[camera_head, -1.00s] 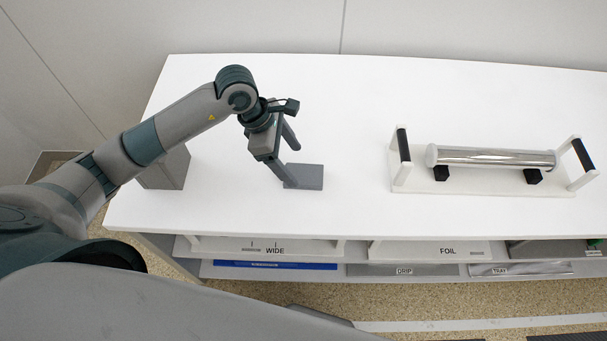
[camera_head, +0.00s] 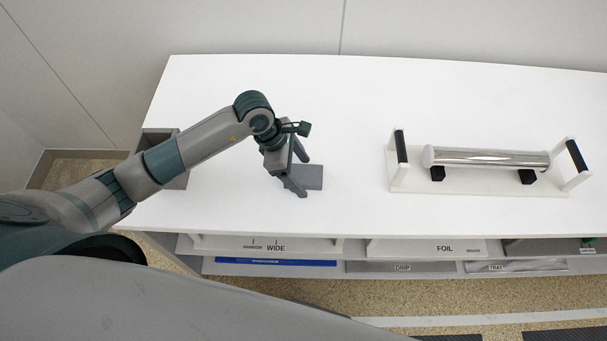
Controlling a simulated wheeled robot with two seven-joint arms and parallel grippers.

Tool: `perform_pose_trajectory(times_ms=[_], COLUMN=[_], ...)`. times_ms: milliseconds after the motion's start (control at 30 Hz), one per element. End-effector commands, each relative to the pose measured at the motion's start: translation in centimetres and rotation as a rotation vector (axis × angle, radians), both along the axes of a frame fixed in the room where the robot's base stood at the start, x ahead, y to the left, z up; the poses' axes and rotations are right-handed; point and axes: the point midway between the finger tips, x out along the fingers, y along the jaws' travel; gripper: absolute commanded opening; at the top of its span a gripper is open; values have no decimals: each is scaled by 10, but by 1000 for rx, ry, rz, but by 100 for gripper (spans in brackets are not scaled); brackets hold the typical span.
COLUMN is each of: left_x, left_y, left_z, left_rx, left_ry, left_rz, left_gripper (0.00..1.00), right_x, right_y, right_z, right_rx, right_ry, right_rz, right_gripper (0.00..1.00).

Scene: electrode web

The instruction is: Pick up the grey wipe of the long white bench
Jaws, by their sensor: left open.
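The grey wipe (camera_head: 312,178) is a small flat rectangle lying on the long white bench (camera_head: 350,120), left of the bench's middle. My left gripper (camera_head: 299,176) is open and points down at the wipe. One finger is over the wipe's left part and hides some of it; the other finger shows behind, near the wipe's far edge. I cannot tell whether the fingers touch the wipe or the bench. My right gripper is not in view.
A white cradle (camera_head: 461,180) with dark-gripped handles holds a shiny metal roller (camera_head: 490,158) to the right. A grey open box (camera_head: 158,137) stands at the bench's left end, partly behind my arm. Labelled shelves sit under the front edge. The back of the bench is clear.

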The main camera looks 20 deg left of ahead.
Motion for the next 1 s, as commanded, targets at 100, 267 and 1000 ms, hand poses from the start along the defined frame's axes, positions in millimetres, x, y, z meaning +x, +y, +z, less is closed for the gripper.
perform_pose_trajectory(times_ms=[100, 267, 1000], left_x=[0, 0, 0], left_y=[0, 0, 0], left_z=[0, 0, -1], left_rx=[0, 0, 0], left_ry=[0, 0, 0], left_rz=[0, 0, 0], left_gripper=[73, 73, 30], right_x=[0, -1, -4], right_y=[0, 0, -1], right_z=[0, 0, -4], right_rx=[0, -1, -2], right_ry=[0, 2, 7], right_rz=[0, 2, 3], right_gripper=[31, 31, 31])
